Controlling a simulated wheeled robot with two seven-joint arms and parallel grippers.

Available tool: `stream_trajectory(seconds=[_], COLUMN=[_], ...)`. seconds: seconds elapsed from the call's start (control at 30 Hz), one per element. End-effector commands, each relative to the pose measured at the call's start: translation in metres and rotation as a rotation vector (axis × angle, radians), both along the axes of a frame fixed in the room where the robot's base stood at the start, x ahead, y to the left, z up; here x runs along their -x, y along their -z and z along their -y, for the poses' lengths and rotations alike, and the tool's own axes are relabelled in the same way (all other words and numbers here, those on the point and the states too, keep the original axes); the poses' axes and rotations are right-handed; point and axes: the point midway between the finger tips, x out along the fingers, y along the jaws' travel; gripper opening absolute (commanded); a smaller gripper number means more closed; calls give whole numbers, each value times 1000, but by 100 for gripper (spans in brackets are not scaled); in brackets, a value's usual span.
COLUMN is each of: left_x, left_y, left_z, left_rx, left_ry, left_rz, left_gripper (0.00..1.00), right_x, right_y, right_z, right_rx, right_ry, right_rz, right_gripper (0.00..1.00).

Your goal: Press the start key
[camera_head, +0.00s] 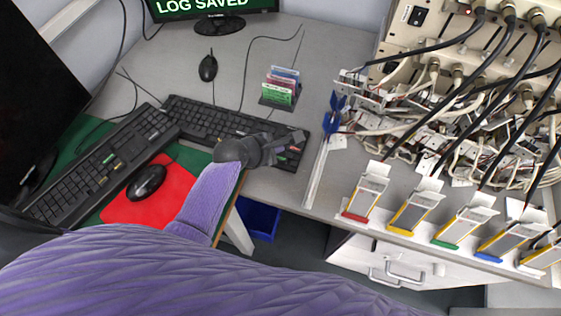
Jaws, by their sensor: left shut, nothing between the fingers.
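A black keyboard (205,122) lies on the grey desk, with a few coloured keys near its right end. A second black keyboard (85,180) lies on the green mat at left, also with a few coloured keys. I cannot read which key is the start key. My left gripper (297,139) is shut and empty, over the right end of the grey desk's keyboard, and hides part of it. Whether its tips touch a key I cannot tell. My right gripper is not in view. A monitor (215,8) at the top reads "LOG SAVED".
A card holder (280,88) stands behind the keyboard, and a black mouse (208,68) lies nearby. Pouch cells in coloured holders (366,190) line the right front edge, below a cabled rack (450,30). A red pad (150,200) with another mouse lies at left.

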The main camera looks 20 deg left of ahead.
Motion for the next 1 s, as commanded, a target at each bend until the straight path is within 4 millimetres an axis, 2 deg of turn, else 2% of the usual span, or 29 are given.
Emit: stream_trajectory(seconds=[0.03,0.2,1.0], left_x=[0,0,0], left_y=[12,24,23], left_z=[0,0,0], left_rx=[1,0,1], left_ry=[-1,-1,-1], left_rz=[-3,-2,0], left_gripper=[0,0,0], right_x=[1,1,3], right_y=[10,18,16], right_z=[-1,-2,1], right_rx=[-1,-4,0], right_ry=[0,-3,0], right_rz=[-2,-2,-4], right_gripper=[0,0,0])
